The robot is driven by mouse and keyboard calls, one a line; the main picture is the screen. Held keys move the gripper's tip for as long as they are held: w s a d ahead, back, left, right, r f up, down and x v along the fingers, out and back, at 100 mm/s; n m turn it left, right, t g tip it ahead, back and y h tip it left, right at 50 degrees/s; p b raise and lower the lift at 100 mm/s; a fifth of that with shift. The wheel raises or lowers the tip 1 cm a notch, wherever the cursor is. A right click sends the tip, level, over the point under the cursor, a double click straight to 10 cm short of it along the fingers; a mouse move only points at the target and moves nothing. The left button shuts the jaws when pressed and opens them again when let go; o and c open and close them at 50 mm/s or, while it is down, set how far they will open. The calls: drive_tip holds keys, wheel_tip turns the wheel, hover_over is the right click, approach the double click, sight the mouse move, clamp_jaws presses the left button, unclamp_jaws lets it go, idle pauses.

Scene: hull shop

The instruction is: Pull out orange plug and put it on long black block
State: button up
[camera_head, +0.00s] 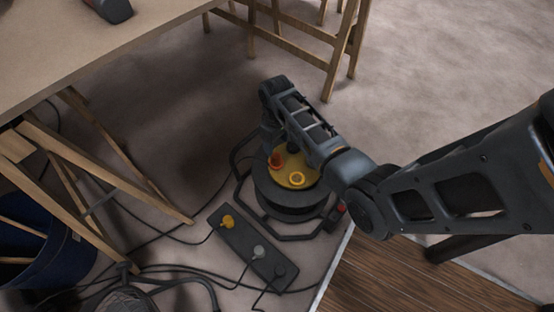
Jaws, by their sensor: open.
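The orange plug (276,161) sits upright in the yellow top of a black cable reel (290,212). A yellow ring-shaped socket (297,180) lies beside it on the same top. My gripper (274,146) points down just above and behind the orange plug. It is open; its fingertips are small and dark, so whether they touch the plug is unclear. The long black block (241,241) lies on the floor in front and left of the reel. It carries a yellow plug (227,222), a grey plug (259,252) and a dark plug (279,271).
A workbench (110,55) with wooden trestle legs stands at the left. A blue bucket (45,255) and a tangle of dark cables lie at the lower left. A wooden plank floor (400,280) starts at the lower right. My arm reaches in from the right, over the reel.

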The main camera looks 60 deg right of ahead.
sight(276, 155)
drive_tip(key=shift+f, duration=0.1)
wheel_tip(276, 155, down, 6)
drive_tip(key=b, duration=0.6)
drive_tip(key=shift+r, duration=0.25)
drive_tip(key=shift+f+b, duration=0.8)
drive_tip(key=shift+f, duration=0.85)
drive_tip(key=shift+p, duration=0.65)
clamp_jaws()
drive_tip(key=shift+r, duration=0.15)
drive_tip(key=shift+r+p, duration=2.9)
drive_tip(key=shift+p, duration=0.25)
